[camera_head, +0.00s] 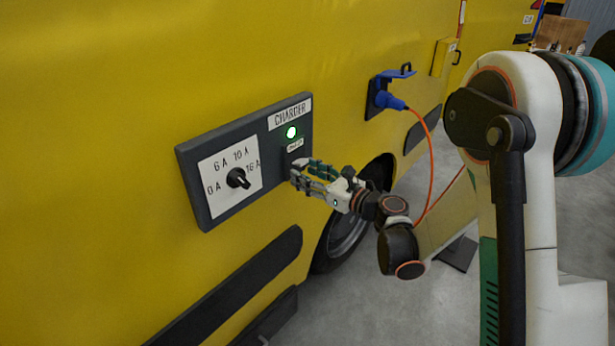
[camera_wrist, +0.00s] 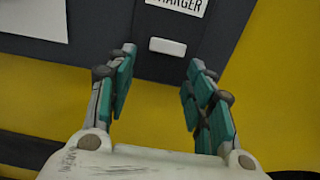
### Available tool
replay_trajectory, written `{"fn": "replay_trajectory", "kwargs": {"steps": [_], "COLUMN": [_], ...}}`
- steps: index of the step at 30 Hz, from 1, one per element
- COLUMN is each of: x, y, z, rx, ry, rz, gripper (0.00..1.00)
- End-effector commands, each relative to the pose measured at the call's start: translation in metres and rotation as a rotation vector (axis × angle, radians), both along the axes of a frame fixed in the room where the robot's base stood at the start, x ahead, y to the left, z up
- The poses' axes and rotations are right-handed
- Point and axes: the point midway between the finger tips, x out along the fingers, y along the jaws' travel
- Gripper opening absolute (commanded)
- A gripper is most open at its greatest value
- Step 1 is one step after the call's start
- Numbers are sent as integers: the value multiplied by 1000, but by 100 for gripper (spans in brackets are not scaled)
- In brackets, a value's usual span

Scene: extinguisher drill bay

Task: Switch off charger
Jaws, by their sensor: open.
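The dark charger panel (camera_head: 222,140) is on the yellow vehicle side. Its white dial plate (camera_head: 216,196) is marked 0 A, 6 A, 10 A and 16 A around a black knob (camera_head: 238,178); which mark the knob points at is unclear. A green light (camera_head: 291,132) glows under the CHARGER label (camera_head: 290,113). My gripper (camera_head: 303,173) is open and empty in front of the panel's lower right part, right of the knob. In the wrist view, a white rectangle (camera_wrist: 167,46) on the panel shows beyond and between the open fingers (camera_wrist: 158,88).
A blue plug (camera_head: 390,100) with an orange cable (camera_head: 429,150) sits in a socket on the vehicle, right of the panel. A yellow box (camera_head: 440,57) is farther back. A black bumper strip (camera_head: 240,285) runs below the panel, and a wheel (camera_head: 345,235) is behind my gripper.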

Motion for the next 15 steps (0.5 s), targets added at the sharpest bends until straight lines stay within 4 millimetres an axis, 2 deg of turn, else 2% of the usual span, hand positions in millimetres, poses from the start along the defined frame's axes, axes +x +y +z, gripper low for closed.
{"fn": "replay_trajectory", "kwargs": {"steps": [9, 10, 15], "x": [2, 2, 2], "y": [3, 2, 2], "z": [0, 0, 0], "rx": [0, 0, 0], "ry": [0, 0, 0], "rz": [0, 0, 0], "gripper": [48, 46, 8]}}
